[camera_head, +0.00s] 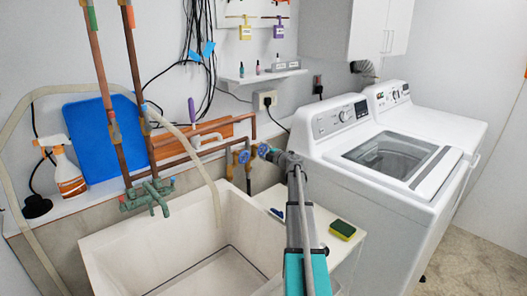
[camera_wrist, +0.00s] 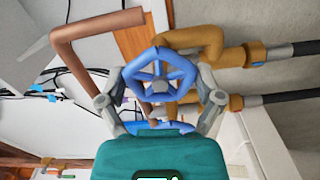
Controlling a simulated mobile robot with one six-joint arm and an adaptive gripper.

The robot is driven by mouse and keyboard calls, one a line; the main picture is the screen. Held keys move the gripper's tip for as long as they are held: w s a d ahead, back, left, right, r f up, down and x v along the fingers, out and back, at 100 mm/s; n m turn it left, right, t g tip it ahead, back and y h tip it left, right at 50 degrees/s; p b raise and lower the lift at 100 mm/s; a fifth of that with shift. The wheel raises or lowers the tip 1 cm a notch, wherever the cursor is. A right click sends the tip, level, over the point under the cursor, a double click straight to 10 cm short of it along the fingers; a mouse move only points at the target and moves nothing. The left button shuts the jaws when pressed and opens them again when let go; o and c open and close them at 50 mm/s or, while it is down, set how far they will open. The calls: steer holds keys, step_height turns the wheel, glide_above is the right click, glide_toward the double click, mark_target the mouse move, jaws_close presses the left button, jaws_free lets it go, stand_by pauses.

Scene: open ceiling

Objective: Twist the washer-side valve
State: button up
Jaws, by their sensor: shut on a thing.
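Two blue handwheel valves sit on brass fittings behind the sink's right end. The washer-side valve (camera_head: 263,150) is the right one, nearer the washer. The other blue valve (camera_head: 245,157) is just left of it. My gripper (camera_head: 269,152) reaches the washer-side valve from the right and front. In the wrist view, the washer-side wheel (camera_wrist: 161,62) lies between my two grey fingers, and my gripper (camera_wrist: 160,90) is shut on it. Part of the other blue wheel (camera_wrist: 152,127) shows below it, mostly hidden by my gripper's teal body.
A white washer (camera_head: 360,160) stands right of my arm. The pale sink (camera_head: 130,250) is open at the left, with green-bronze taps (camera_head: 148,195) and copper pipes behind it. A yellow-green sponge (camera_head: 342,230) lies on the counter right of my arm.

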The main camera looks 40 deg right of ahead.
steer(key=o, duration=0.9)
steer(key=shift+s+d, duration=0.2)
steer(key=shift+s, duration=2.8)
steer(key=shift+s+d, duration=0.2)
steer(key=shift+s, duration=2.8)
